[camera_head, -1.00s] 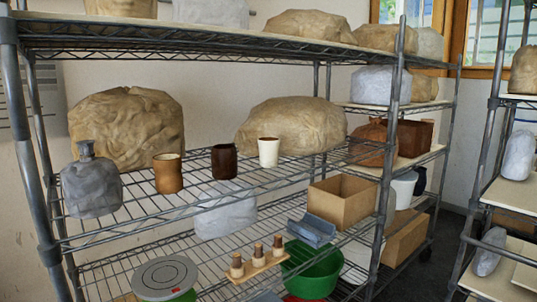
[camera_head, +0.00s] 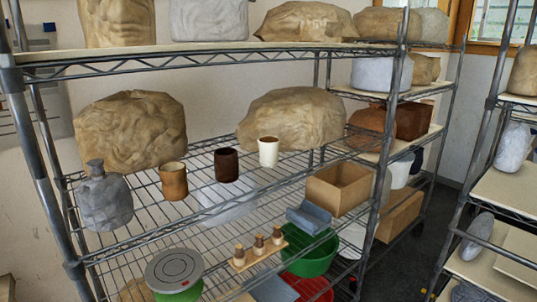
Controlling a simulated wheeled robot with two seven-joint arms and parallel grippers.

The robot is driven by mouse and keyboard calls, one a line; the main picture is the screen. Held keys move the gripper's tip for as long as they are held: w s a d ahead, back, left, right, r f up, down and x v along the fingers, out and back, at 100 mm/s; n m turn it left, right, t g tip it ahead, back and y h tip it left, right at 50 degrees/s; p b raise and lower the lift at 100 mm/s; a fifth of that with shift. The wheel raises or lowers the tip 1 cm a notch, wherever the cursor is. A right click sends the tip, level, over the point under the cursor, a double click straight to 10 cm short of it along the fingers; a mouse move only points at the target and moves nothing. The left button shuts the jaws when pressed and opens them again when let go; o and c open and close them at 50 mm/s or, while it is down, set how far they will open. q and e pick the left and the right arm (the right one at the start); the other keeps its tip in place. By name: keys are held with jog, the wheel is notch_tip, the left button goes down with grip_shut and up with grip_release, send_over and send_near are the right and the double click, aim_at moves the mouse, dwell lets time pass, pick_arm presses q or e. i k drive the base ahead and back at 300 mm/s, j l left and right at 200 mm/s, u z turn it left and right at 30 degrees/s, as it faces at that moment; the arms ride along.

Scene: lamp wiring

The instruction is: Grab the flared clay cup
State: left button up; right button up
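Three cups stand in a row on the middle wire shelf. At left is a tan-brown clay cup (camera_head: 173,181), in the middle a dark brown cup (camera_head: 227,165), and at right a cream-white cup (camera_head: 268,152) whose rim looks slightly wider than its base. All are upright and apart from each other. Which one is called flared is not fully clear; the cream one looks the most flared. Neither of my grippers shows in the view.
A grey bottle (camera_head: 104,197) stands left of the cups. Large wrapped lumps (camera_head: 130,131) sit behind. The upper shelf edge (camera_head: 200,65) passes above the cups. A cardboard box (camera_head: 338,189) is at right; a green bowl (camera_head: 310,250) is lower. Floor shows at right (camera_head: 390,255).

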aim_at(270, 146)
jog(key=u, duration=0.65)
jog(key=i+l+u, duration=0.3)
jog(key=l+u, duration=0.35)
jog(key=i+l+u, duration=0.1)
jog(key=l+u, duration=0.2)
jog(key=l, duration=0.25)
jog(key=i+l+u, duration=0.1)
jog(key=l, duration=0.85)
jog(key=i+l+u, duration=0.1)
jog(key=l, duration=0.85)
jog(key=i+l+u, duration=0.1)
jog(key=l, duration=0.85)
jog(key=i, duration=0.05)
